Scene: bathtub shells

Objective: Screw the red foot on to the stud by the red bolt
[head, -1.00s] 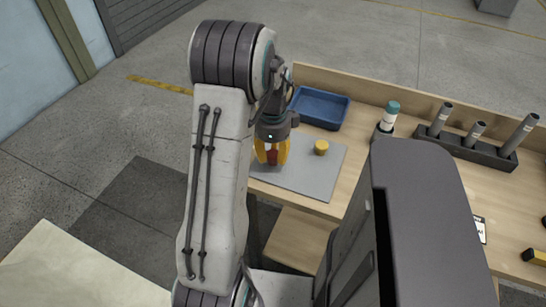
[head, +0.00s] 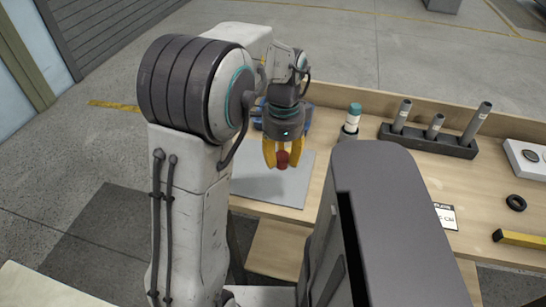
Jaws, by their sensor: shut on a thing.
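My gripper (head: 283,164) has yellow fingers and is shut on the red foot (head: 283,159). It holds the foot over the grey mat (head: 265,190) on the wooden bench; I cannot tell its exact height above the mat. The fingers cover the sides of the foot. I do not see the stud or the red bolt in this view.
A blue tray (head: 308,119) is mostly hidden behind my gripper. A bottle with a teal cap (head: 353,117) stands right of it. A dark rack (head: 428,140) holds several grey tubes. A black ring (head: 516,203) lies at the right.

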